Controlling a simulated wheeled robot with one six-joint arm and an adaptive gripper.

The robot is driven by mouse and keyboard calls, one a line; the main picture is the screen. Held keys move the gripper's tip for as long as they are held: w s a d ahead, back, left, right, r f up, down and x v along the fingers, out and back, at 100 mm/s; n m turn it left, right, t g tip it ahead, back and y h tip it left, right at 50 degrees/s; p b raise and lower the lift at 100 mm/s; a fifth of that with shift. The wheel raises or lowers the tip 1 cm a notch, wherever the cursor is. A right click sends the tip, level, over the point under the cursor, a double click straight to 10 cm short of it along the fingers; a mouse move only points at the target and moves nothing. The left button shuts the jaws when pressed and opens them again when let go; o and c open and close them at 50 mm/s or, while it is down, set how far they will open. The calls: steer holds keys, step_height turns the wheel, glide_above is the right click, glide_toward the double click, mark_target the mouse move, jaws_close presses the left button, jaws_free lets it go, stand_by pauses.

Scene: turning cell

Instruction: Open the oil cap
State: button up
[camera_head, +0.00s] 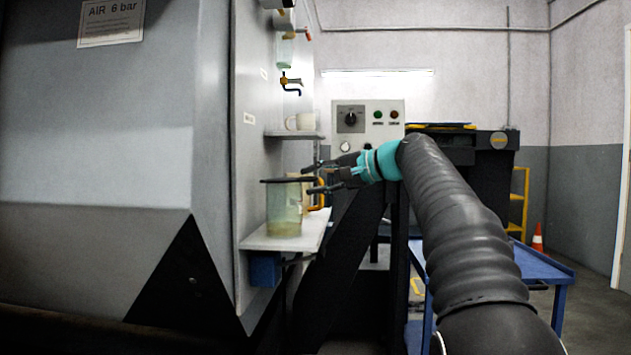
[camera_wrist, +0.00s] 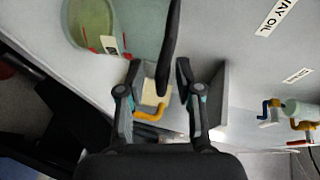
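A clear oil jar (camera_head: 284,212) with yellow-green oil stands upright on a white shelf (camera_head: 256,242) fixed to the machine's side. Its dark flat cap (camera_head: 277,181) lies across the top, seen edge-on. In the wrist view the jar (camera_wrist: 92,22) is at upper left and the cap (camera_wrist: 171,35) is a dark upright strip. My gripper (camera_head: 314,177) reaches in from the right.
A beige object with an orange part (camera_wrist: 152,112) is close behind the fingers. A mug (camera_head: 300,122) stands on a small shelf above, below several valves (camera_head: 290,82). A control box (camera_head: 367,127) is behind my gripper. A blue cart (camera_head: 540,266) stands at right.

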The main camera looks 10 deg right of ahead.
steer(key=shift+c, duration=0.3)
jaws_close()
steer(key=shift+r, duration=0.1)
